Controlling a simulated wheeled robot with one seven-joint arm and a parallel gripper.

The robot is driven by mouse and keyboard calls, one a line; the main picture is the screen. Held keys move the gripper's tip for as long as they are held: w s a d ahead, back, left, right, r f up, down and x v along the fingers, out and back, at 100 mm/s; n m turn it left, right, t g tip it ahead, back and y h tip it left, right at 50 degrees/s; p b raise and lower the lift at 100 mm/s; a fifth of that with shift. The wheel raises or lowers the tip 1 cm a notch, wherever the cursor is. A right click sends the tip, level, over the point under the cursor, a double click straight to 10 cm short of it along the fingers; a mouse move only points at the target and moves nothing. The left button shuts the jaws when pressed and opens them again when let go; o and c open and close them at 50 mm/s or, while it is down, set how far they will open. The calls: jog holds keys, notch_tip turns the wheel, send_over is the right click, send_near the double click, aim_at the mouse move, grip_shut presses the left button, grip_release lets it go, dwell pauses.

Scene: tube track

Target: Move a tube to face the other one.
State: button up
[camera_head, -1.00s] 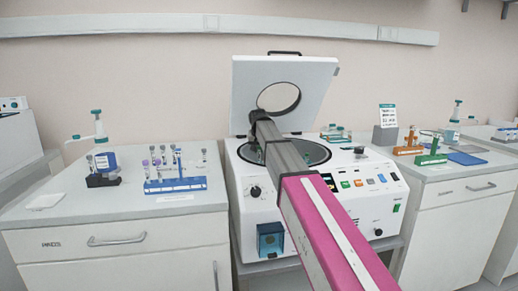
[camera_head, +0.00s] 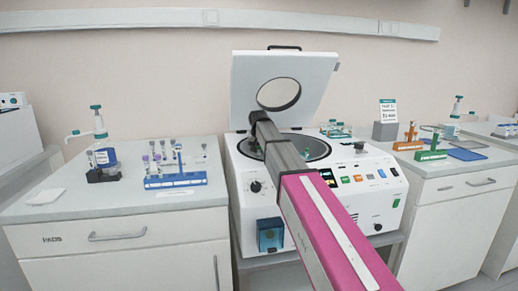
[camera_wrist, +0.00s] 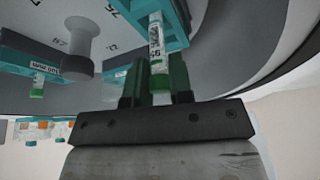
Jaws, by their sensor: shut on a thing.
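In the wrist view my gripper (camera_wrist: 160,84) has its green fingers shut on a slim tube (camera_wrist: 156,38) with a white printed label and a green end. The tube's far end is at a teal holder (camera_wrist: 176,30) of the rotor; I cannot tell how deep it sits. A second green-ended tube (camera_wrist: 37,86) shows in another teal holder (camera_wrist: 14,60) at the left, across the grey hub (camera_wrist: 78,42). In the head view my arm reaches into the open bowl of the white centrifuge (camera_head: 240,180) and hides my gripper.
The centrifuge lid (camera_head: 310,85) stands open behind the bowl. On the left bench are a blue rack (camera_head: 175,181) with several tubes and a dispenser bottle (camera_head: 104,158). On the right bench are an orange rack (camera_head: 408,145) and a green rack (camera_head: 431,155).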

jog(key=o, duration=0.8)
jog(key=v, duration=1)
jog(key=shift+r, duration=0.35)
jog(key=shift+s, duration=0.1)
